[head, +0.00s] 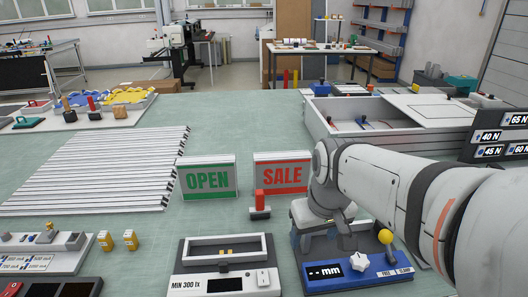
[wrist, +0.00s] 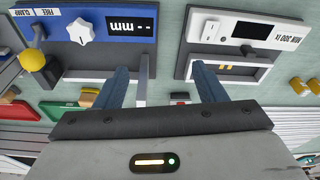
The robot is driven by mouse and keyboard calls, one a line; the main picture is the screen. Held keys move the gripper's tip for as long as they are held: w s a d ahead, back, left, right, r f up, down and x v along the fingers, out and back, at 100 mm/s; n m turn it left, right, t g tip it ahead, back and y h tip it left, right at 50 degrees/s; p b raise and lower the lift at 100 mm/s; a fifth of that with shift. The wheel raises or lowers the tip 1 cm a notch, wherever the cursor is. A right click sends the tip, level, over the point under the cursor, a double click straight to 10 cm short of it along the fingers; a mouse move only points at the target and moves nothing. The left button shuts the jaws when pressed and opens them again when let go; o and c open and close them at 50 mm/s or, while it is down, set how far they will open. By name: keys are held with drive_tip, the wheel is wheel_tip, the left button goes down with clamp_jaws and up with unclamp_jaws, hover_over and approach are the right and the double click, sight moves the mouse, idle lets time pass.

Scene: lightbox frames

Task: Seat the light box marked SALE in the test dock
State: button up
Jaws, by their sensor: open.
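The light box marked SALE (head: 282,174), a white-framed panel with red letters on grey, stands upright on the green bench in the head view. A matching box marked OPEN (head: 207,177) stands to its left, a small gap between them. The dock labelled MIN 300 lx (head: 212,284), a white base with a raised rectangular frame, lies in front of them and looks empty. It shows upside down in the wrist view (wrist: 245,35). My gripper (wrist: 162,80) is open and empty. In the head view it hangs right of the SALE box, over the blue gauge, apart from both boxes.
The blue gauge (head: 388,278) with an mm display and yellow knob lies under my arm. A red-handled tool (head: 260,206) stands before the SALE box. White slats (head: 100,172) cover the left bench. A large white case (head: 365,112) stands behind my arm. Bench behind the boxes is clear.

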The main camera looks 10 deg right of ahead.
drive_tip(key=shift+o, duration=0.5)
drive_tip(key=w+r+n+p, duration=0.1)
drive_tip(key=w+r+n, duration=0.2)
drive_tip(key=w, duration=0.9)
drive_tip(key=shift+r+n+g+y, duration=0.3)
drive_tip(key=shift+r+g+y, duration=0.1)
drive_tip(key=shift+r, duration=0.45)
drive_tip(key=n+g+y+p, duration=0.25)
drive_tip(key=n+p, duration=0.25)
drive_tip(key=n, duration=0.7)
hover_over(284, 155)
drive_tip(key=shift+t+y, duration=0.35)
drive_tip(key=shift+t, duration=0.1)
drive_tip(key=f, duration=0.3)
drive_tip(key=d+f, duration=0.1)
drive_tip(key=f, duration=0.1)
drive_tip(key=shift+f, duration=0.3)
drive_tip(key=shift+w+f+n, duration=0.2)
drive_tip(key=shift+w+n, duration=0.05)
drive_tip(key=shift+n, duration=0.05)
drive_tip(key=shift+a+f, duration=0.15)
drive_tip(key=shift+f, duration=0.2)
drive_tip(key=x, duration=0.2)
drive_tip(key=p+x, duration=0.1)
drive_tip(key=x, duration=0.1)
drive_tip(key=p+x, duration=0.1)
drive_tip(key=x, duration=0.2)
drive_tip(key=shift+s+d+f, duration=0.1)
drive_tip(key=shift+d, duration=0.25)
drive_tip(key=shift+f, duration=0.15)
